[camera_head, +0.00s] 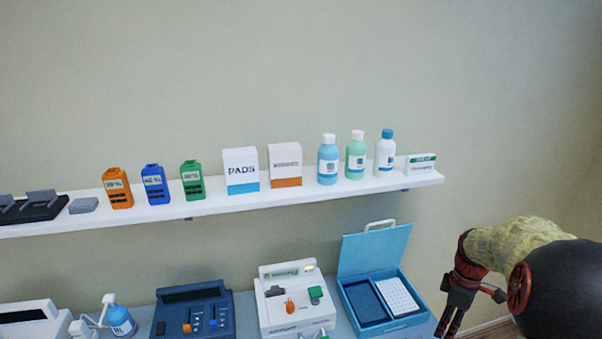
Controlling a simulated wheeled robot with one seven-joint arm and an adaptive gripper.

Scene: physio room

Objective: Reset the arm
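My arm comes in from the right edge of the head view, with a large black rounded link and a yellowish, rough-looking section. My gripper (452,318), dark with reddish parts, hangs down at the lower right, just right of the open blue case. Its fingers point down and run toward the bottom edge of the picture. The fingertips are not clearly shown, so I cannot tell how far apart they are. I see nothing held in the visible part.
A white wall shelf (225,203) holds bottles, boxes and coloured packs. Below, a counter (247,318) carries a dark blue device (190,310), a white device (290,300), a pump bottle (120,320) and an open blue case (375,252). The wall above the shelf is clear.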

